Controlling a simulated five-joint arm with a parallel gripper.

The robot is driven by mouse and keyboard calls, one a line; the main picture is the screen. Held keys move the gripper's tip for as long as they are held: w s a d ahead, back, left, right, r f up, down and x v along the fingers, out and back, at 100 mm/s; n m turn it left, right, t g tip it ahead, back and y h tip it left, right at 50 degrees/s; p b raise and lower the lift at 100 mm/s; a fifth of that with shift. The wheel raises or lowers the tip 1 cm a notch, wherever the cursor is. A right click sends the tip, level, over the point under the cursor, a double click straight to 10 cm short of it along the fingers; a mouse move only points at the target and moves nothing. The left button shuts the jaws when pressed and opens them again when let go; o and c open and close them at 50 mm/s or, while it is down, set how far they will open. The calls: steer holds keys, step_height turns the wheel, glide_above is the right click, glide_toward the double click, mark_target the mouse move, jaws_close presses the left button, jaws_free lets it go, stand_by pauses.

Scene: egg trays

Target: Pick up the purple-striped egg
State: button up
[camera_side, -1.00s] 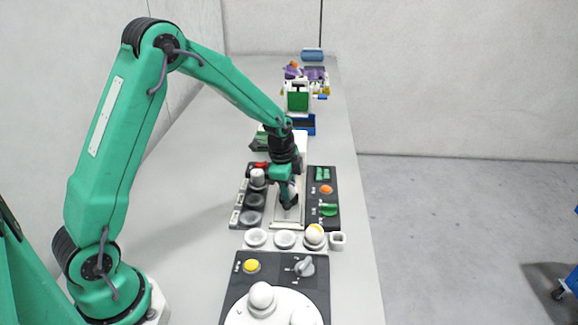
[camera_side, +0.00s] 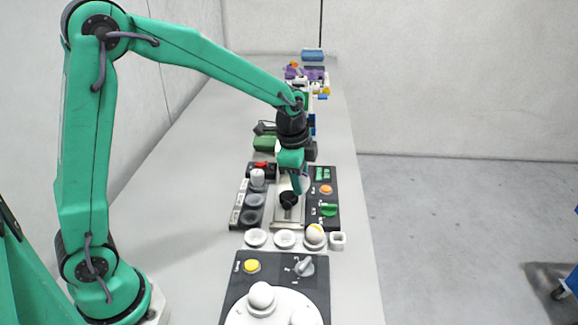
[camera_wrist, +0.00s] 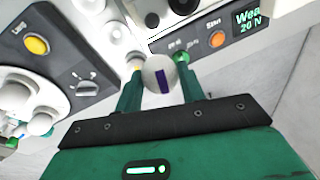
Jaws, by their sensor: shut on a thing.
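The purple-striped egg (camera_wrist: 152,76) is white with a dark purple bar and sits between the two green fingers in the wrist view. My gripper (camera_wrist: 158,80) is shut on it. In the side view my gripper (camera_side: 299,187) is raised above the small black cup (camera_side: 288,199) on the light plate of the middle device. The egg is mostly hidden by the fingers there.
A yellow-striped egg (camera_side: 315,233) sits in the right cup of a row of white cups (camera_side: 285,238). Another white egg (camera_side: 257,176) stands on the dark strip at left. In front is a white turntable (camera_side: 278,312) with white eggs.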

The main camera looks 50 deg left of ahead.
mark_target(304, 178)
steer(key=shift+s+d+r, duration=0.3)
steer(key=shift+d+r, duration=0.1)
steer(key=shift+d, duration=0.2)
steer(key=shift+s+d+r, duration=0.25)
steer(key=shift+d+r, duration=0.1)
steer(key=shift+d, duration=0.25)
steer(key=shift+a, duration=0.15)
steer(key=s+a+f, duration=0.1)
steer(key=a+f, duration=0.1)
steer(key=a, duration=0.6)
steer(key=s+a+f, duration=0.1)
steer(key=a+f, duration=0.2)
steer(key=a, duration=0.6)
steer(key=shift+s+y, duration=0.15)
steer(key=shift+y, duration=0.25)
steer(key=shift+f, duration=0.3)
steer(key=shift+f, duration=2.9)
steer(key=shift+f, duration=0.6)
